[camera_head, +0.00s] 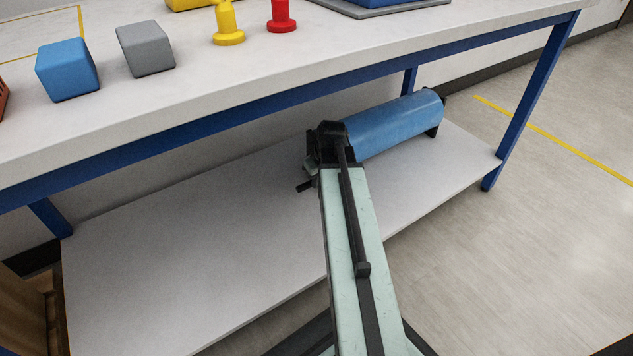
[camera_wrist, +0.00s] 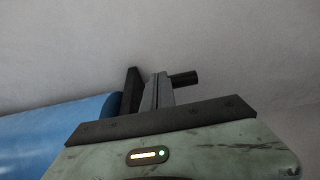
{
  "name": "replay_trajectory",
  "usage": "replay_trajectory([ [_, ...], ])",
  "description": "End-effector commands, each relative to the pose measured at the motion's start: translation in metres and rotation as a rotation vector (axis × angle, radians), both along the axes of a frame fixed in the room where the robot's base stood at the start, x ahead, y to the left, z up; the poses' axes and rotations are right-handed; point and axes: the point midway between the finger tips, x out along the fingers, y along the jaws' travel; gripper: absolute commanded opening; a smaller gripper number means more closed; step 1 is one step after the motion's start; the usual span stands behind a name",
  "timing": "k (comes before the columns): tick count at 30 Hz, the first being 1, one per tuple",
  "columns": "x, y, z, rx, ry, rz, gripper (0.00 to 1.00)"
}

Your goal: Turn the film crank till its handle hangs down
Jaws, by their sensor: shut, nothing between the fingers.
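The film roll is a blue cylinder (camera_head: 395,125) on the lower shelf, and its left part shows in the wrist view (camera_wrist: 55,130). A dark upright plate (camera_wrist: 130,92) stands at its end. The crank's handle looks like the short black cylinder (camera_wrist: 184,78) sticking out to the right, just behind my gripper (camera_wrist: 157,82). My gripper's grey fingers are shut and hold nothing. They overlap the handle's inner end in view; I cannot tell whether they touch it. In the head view the handle (camera_head: 304,186) shows small and dark left of my wrist. The crank arm is mostly hidden.
The shelf (camera_head: 190,255) is bare to the left of the roll. The tabletop (camera_head: 190,100) overhangs it, carrying a blue block (camera_head: 68,70), a grey block (camera_head: 146,49), a yellow piece (camera_head: 228,25) and a red piece (camera_head: 281,17). A blue table leg (camera_head: 530,95) stands at right.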

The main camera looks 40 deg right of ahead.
Motion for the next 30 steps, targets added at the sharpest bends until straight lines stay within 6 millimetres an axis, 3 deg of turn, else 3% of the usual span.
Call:
replay_trajectory([
  [3,0.003,0.0,-0.014,0.0,0.001,0.0,0.0],
  [12,0.012,-0.001,-0.029,0.0,0.001,0.0,0.0],
  [30,0.015,-0.001,-0.031,0.0,0.0,0.0,0.0],
])
